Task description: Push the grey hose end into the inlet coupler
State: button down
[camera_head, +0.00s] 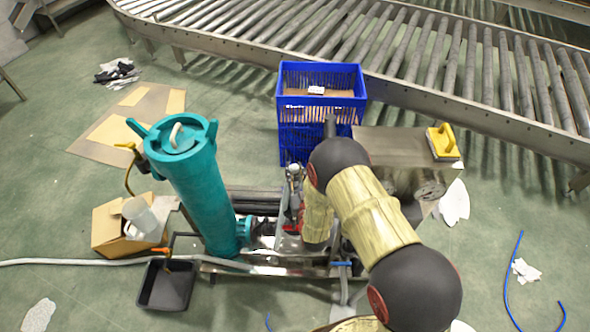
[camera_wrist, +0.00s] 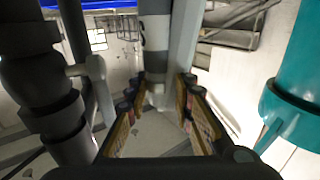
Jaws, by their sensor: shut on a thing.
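In the wrist view my gripper (camera_wrist: 157,90) has its two padded fingers on either side of a light grey tubular piece with a dark band (camera_wrist: 155,38), which looks like the grey hose end. The fingers are closed on it. In the head view my arm hides the gripper and this piece. A grey hose (camera_head: 85,262) runs from the left edge to the foot of the teal cylinder (camera_head: 197,190). A black ribbed fitting with a grey side lug (camera_wrist: 52,95) stands left of the fingers in the wrist view. I cannot tell whether it is the inlet coupler.
A blue crate (camera_head: 322,100) stands behind my arm, before the roller conveyor (camera_head: 440,60). A yellow-handled tool (camera_head: 442,142) rests at right.

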aim_at(296, 184)
jog(key=shift+f+b, duration=0.3)
jog(key=shift+f, duration=0.25)
jog(key=shift+b, duration=0.6)
dwell(1.6)
jog(key=shift+f+b, duration=2.1)
jog(key=shift+f, duration=0.25)
jog(key=c, duration=1.5)
grip_release()
jog(key=shift+o, duration=0.2)
jog(key=shift+s, duration=0.1)
jog(key=v, duration=1.1)
jog(key=shift+s+d, duration=0.2)
jog(key=shift+s, duration=0.2)
